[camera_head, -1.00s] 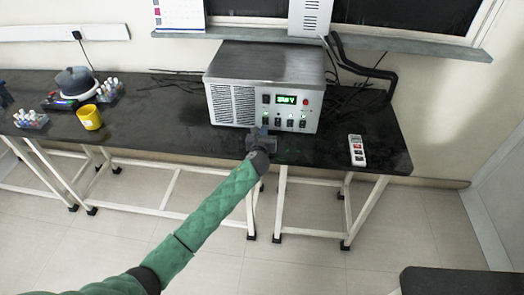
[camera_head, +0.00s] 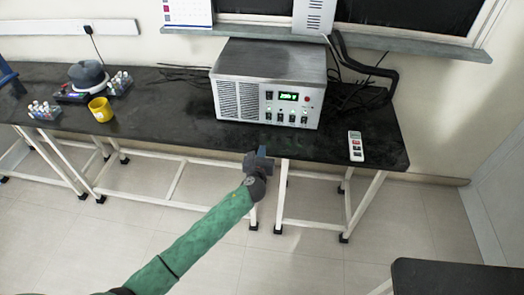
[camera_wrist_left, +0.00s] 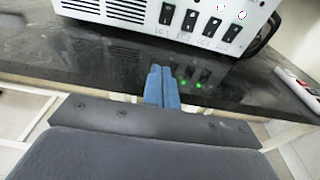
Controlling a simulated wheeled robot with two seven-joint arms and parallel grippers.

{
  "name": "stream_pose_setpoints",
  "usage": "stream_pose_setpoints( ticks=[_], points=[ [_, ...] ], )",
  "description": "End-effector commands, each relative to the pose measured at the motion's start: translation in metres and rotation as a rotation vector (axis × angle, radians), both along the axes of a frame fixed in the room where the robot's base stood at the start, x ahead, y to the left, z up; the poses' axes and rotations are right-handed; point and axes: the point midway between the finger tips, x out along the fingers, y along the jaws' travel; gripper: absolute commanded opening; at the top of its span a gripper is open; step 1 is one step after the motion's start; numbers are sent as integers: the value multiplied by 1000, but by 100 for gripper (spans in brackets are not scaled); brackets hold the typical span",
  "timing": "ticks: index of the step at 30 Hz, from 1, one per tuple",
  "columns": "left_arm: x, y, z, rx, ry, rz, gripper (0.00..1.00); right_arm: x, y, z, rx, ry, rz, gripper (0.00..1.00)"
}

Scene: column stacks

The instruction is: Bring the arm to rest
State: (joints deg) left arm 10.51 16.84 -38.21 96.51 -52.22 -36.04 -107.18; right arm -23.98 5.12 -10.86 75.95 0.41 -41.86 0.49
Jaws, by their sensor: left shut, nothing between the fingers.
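My left arm, in a green sleeve, reaches up from the bottom left in the head view. Its left gripper (camera_head: 262,153) is shut and empty, just in front of the black table's front edge. In the left wrist view the blue fingers (camera_wrist_left: 161,86) are together with nothing between them. They point toward the power supply box (camera_head: 268,88), whose lower front with switches and green lights also shows in the left wrist view (camera_wrist_left: 190,22). The gripper is apart from the box. My right gripper is not in view.
The black table (camera_head: 175,130) runs along the wall. A white remote (camera_head: 355,146) lies right of the box. A yellow cup (camera_head: 100,110), a dark round device (camera_head: 87,75) and vial racks (camera_head: 44,110) stand at left. Another dark surface (camera_head: 455,279) is at lower right. Floor in front is clear.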

Motion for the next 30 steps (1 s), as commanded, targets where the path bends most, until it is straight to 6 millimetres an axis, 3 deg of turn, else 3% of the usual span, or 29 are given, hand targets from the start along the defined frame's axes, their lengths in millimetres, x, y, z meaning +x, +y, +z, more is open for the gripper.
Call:
stream_pose_setpoints(
  ticks=[17,23,30],
  points=[
    [-7,3,-1,-61,20,24,0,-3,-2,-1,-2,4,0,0],
    [-54,28,-9,-460,141,206,0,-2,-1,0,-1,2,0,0],
    [-138,72,-23,-1082,299,559,0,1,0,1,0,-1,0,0]
  ],
)
